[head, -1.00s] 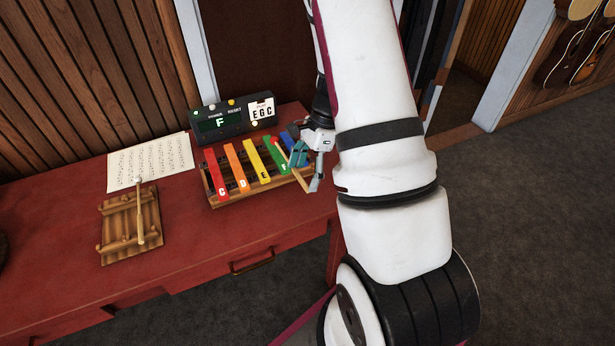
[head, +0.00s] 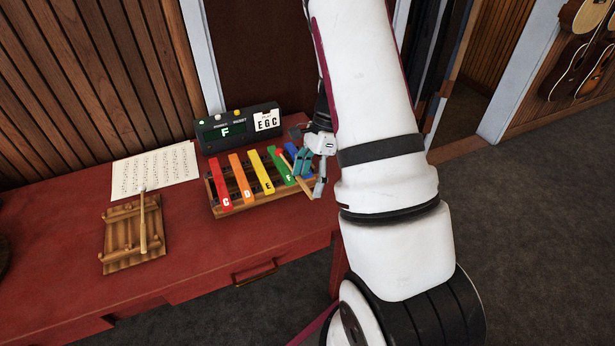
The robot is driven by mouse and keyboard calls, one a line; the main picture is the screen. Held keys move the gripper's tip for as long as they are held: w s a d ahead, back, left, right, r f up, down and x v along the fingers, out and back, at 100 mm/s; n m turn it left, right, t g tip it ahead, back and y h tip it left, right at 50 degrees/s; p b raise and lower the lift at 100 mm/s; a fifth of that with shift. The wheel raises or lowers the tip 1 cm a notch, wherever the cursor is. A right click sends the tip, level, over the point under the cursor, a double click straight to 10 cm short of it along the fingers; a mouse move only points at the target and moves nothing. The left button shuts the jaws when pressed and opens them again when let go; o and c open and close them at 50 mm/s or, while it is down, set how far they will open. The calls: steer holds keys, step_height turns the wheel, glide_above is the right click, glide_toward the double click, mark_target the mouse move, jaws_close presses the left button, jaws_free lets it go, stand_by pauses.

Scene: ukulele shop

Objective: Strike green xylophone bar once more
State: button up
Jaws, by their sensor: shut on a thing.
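The xylophone (head: 213,208) stands on the red desk in the head view, with red, orange, yellow, green and blue bars from left to right. The green bar (head: 278,164) is marked F and is partly covered by a thin wooden mallet (head: 290,169). My gripper (head: 306,166) is at the right end of the xylophone, shut on the mallet. The mallet slants across the green bar's right side. Its head is too small to tell whether it touches the bar. My gripper hides part of the bars to the right.
A sheet of music (head: 155,172) lies at left. A wooden rack (head: 120,252) with another mallet (head: 143,222) stands in front of it. The red desk (head: 200,235) is clear between.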

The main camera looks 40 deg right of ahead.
steer(key=shift+f, duration=0.15)
stand_by(0.4)
steer(key=shift+r+p, duration=0.65)
steer(key=shift+r, duration=1.35)
